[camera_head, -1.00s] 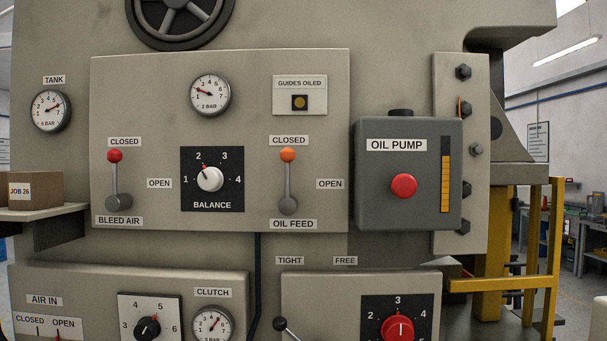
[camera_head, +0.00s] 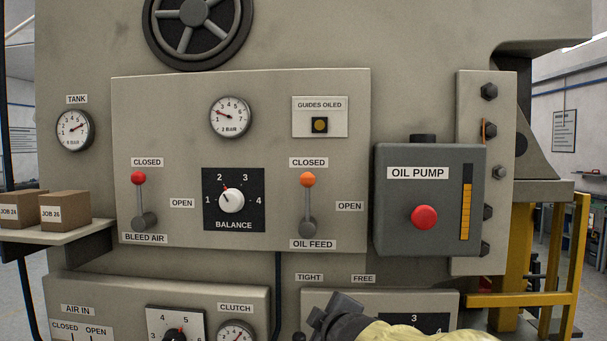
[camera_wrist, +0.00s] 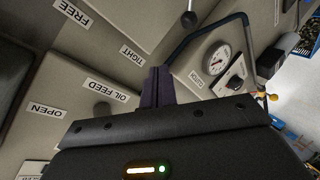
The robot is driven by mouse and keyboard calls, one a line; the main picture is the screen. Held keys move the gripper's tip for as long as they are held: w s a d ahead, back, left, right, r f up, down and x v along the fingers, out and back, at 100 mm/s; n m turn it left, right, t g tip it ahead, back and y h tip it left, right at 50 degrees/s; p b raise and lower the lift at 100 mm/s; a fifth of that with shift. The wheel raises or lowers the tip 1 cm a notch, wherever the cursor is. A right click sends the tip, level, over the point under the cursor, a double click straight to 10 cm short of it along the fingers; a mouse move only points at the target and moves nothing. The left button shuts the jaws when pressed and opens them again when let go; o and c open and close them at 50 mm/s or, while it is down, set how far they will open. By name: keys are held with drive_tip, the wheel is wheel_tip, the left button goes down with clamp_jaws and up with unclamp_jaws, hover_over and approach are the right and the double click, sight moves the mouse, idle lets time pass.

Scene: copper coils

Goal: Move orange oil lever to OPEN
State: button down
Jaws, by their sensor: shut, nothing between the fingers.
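The orange-knobbed oil feed lever (camera_head: 307,205) stands upright on the panel, its knob at the CLOSED label (camera_head: 308,162). The OPEN label (camera_head: 350,206) is to the right of its shaft, and the OIL FEED label (camera_head: 312,244) is under its pivot. My gripper (camera_head: 322,322) is at the bottom of the head view, below the lever and apart from it. In the wrist view my gripper's dark fingers (camera_wrist: 157,86) are together and empty. The OIL FEED label (camera_wrist: 111,89) and OPEN label (camera_wrist: 47,110) show there too, but the orange knob does not.
A grey oil pump box (camera_head: 429,200) with a red button juts out right of the lever. The red-knobbed bleed air lever (camera_head: 140,200) and balance dial (camera_head: 232,200) are to the left. A lower panel (camera_head: 290,301) projects beneath. The space before the lever is clear.

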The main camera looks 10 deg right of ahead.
sight(308, 205)
drive_tip(key=a+r+n+t+y+p, duration=0.1)
drive_tip(key=r+n, duration=0.3)
drive_tip(key=r, duration=0.7)
drive_tip(key=a+r+n+t+y+p, duration=0.2)
drive_tip(key=r+n, duration=0.3)
drive_tip(key=r, duration=0.6)
drive_tip(key=shift+w+n+t+y+p, duration=0.2)
drive_tip(key=shift+n+t+y+p, duration=0.15)
drive_tip(key=shift+t+y, duration=0.15)
drive_tip(key=shift+w+a+r, duration=0.1)
drive_tip(key=shift+a, duration=0.05)
drive_tip(key=p+x, duration=0.2)
drive_tip(key=x, duration=0.8)
drive_tip(key=d, duration=0.1)
drive_tip(key=d+p, duration=0.2)
drive_tip(key=d, duration=0.1)
drive_tip(key=shift+s, duration=0.35)
